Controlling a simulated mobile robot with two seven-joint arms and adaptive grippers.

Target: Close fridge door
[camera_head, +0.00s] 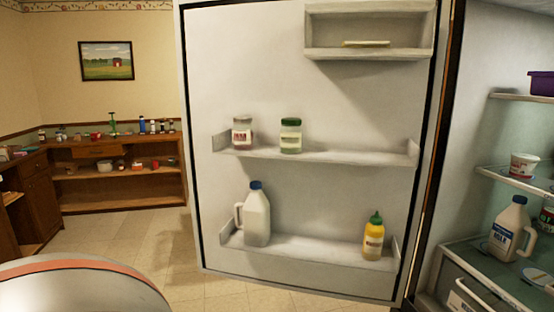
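The fridge door (270,190) stands wide open, its white inner side facing me in the middle of the view. Its shelves hold a jar with a red label (242,133), a green-lidded jar (290,136), a milk jug (257,217) and a yellow bottle with a green cap (374,238). The fridge interior (460,120) shows at the right, with the hinge side of the door next to it. Neither of my grippers is in view. The door's outer side and handle are hidden.
Inside the fridge are a milk jug (510,228), a tub (524,165) and a purple container (541,84) on shelves. A wooden shelf unit (130,186) with several small items stands at the back left. Tiled floor (165,245) is clear left of the door.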

